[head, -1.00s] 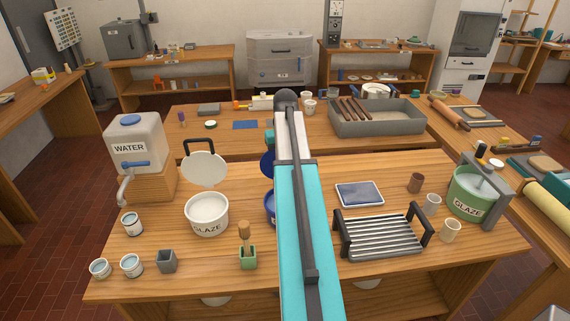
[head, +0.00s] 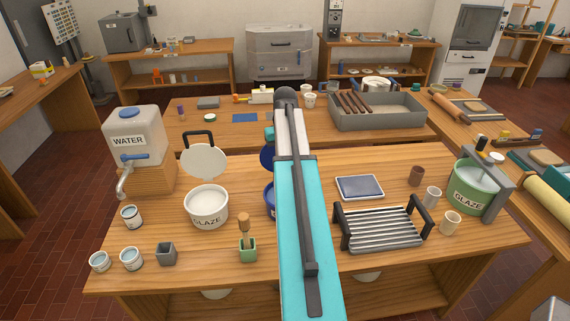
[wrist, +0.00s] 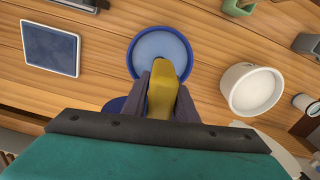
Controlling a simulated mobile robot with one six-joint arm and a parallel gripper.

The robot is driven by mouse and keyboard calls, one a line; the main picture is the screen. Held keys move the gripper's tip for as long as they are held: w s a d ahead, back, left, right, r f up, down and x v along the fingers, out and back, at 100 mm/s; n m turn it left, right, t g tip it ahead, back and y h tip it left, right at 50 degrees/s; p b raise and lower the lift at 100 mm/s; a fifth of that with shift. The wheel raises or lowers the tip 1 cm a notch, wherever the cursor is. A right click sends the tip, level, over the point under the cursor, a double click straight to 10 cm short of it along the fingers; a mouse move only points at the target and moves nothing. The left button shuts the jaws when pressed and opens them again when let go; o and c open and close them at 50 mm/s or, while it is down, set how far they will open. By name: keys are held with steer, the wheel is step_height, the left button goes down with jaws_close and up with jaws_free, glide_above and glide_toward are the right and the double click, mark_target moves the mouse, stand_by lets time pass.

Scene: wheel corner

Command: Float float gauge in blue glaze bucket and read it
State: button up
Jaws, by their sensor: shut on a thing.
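The blue glaze bucket (head: 269,198) stands on the front table, mostly hidden behind my arm in the head view. Its round blue rim and pale blue glaze show in the wrist view (wrist: 160,46). A blue lid (head: 266,158) shows beside my arm behind the bucket. My gripper (wrist: 163,78) is shut on a yellow piece (wrist: 161,92), which looks like the float gauge. The piece overlaps the near rim of the bucket in the wrist view. Its lower end is hidden, so I cannot tell whether it touches the glaze. No scale reading is legible.
A white glaze bucket (head: 206,207) and a green brush pot (head: 248,250) stand left of my arm. A dark blue tile (head: 360,187) and a metal rack (head: 380,229) lie to the right. A green glaze bucket (head: 473,187) stands at the far right.

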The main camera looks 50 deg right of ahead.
steer(key=shift+f+b, duration=1.45)
steer(key=shift+f, duration=2.4)
steer(key=shift+r, duration=0.1)
steer(key=shift+r+p, duration=3.9)
steer(key=shift+r, duration=2.65)
